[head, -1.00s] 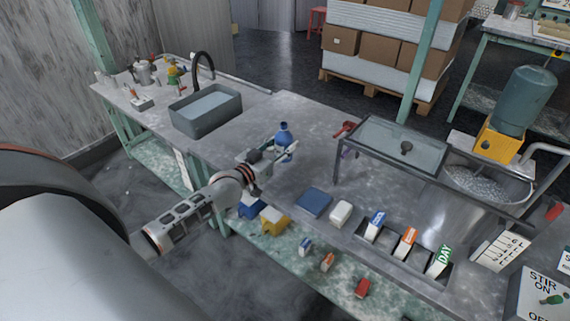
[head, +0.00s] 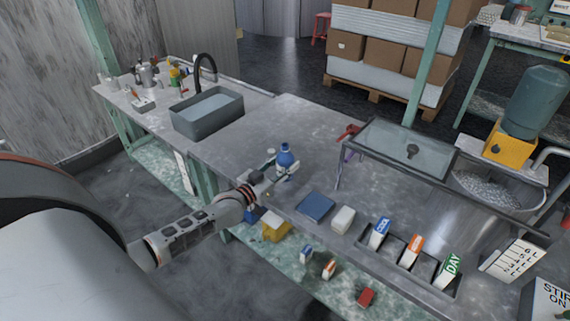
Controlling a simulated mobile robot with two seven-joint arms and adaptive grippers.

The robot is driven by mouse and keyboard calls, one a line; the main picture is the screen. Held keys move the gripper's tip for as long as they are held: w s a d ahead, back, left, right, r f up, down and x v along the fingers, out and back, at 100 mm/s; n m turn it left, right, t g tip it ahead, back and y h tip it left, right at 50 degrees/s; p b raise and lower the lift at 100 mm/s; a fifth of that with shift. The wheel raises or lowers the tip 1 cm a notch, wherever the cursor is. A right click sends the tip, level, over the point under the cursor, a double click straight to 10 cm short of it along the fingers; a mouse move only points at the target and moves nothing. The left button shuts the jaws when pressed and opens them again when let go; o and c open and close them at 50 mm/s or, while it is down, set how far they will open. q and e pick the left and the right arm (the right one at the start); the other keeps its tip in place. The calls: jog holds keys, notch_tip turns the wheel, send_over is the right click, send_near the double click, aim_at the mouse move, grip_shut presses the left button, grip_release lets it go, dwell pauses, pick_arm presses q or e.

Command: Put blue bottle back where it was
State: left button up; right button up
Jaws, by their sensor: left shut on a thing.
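The blue bottle (head: 285,155) shows at the near edge of the grey worktop, just left of the middle of the head view. It is upright. My left gripper (head: 283,174) is shut on the bottle, reaching in from the left. I cannot tell whether the bottle's base touches the worktop, as the fingers hide its lower part. My right gripper is not in view.
A sink (head: 207,112) with a black tap stands to the left. A blue pad (head: 316,207), a white block (head: 343,220) and a row of labelled blocks lie to the right. A glass-topped frame (head: 408,148) stands behind them. The worktop behind the bottle is clear.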

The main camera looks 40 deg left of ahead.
pick_arm(q)
jog(key=o, duration=1.2)
jog(key=shift+f, duration=0.1)
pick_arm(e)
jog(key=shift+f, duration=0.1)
